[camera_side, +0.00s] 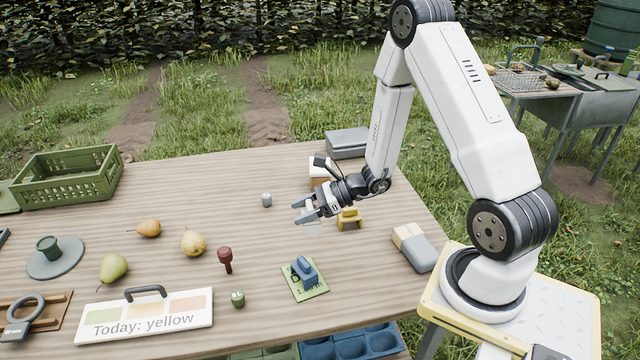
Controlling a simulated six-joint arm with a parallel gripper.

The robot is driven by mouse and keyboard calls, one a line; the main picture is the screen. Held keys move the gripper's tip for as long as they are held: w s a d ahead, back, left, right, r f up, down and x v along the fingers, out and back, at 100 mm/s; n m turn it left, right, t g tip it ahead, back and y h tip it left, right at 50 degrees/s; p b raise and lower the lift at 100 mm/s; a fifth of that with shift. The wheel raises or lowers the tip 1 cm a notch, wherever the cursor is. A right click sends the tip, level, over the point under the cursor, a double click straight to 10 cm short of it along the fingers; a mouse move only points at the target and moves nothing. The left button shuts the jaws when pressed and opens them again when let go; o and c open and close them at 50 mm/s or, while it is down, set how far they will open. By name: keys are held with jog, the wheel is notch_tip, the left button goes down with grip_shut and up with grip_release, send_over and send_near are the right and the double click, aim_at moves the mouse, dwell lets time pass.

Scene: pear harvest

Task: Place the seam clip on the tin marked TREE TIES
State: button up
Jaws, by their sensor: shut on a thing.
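My gripper (304,212) is above the middle right of the table, its fingers pointing left. It is shut on a small pale piece (312,229), mostly hidden by the fingers, which looks like the seam clip, though its shape is unclear. No TREE TIES lettering is readable. A grey lidded box (347,143) at the far table edge may be the tin; I cannot confirm it. A white and tan box (319,171) stands behind my wrist, partly hidden.
Near my gripper are a yellow block (349,219), a small grey cylinder (266,200) and a blue piece (305,270) on a green card (318,289). Pears, a dark red tool (225,259) and a "Today: yellow" board (146,319) lie left. A green crate (70,178) stands far left.

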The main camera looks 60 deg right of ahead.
aim_at(318, 229)
jog(key=shift+s+a+n+g+y, duration=0.6)
jog(key=shift+s+n+g+y, duration=0.2)
jog(key=shift+n+g, duration=0.15)
jog(key=s+n+g, duration=0.1)
jog(key=s+a+n+g+y, duration=0.1)
jog(key=n+g, duration=0.1)
jog(key=s+n+g+y, duration=0.1)
jog(key=s, duration=0.1)
jog(key=shift+a+f+n+g, duration=0.25)
jog(key=shift+n+g, duration=0.1)
jog(key=s+d+n+g+h, duration=1.2)
jog(key=s+d+n+g, duration=0.4)
jog(key=n, duration=0.4)
jog(key=w+d+r+n+t+h, duration=0.3)
jog(key=d+n+h, duration=0.3)
jog(key=d, duration=0.4)
jog(key=w+d+r+n+t+h, duration=0.4)
jog(key=w+d+n+h, duration=0.2)
jog(key=d+n+h, duration=0.1)
jog(key=d+n, duration=0.1)
jog(key=d, duration=0.1)
jog(key=shift+d+r+n, duration=0.25)
jog(key=shift+d+n, duration=0.05)
jog(key=shift+d, duration=0.1)
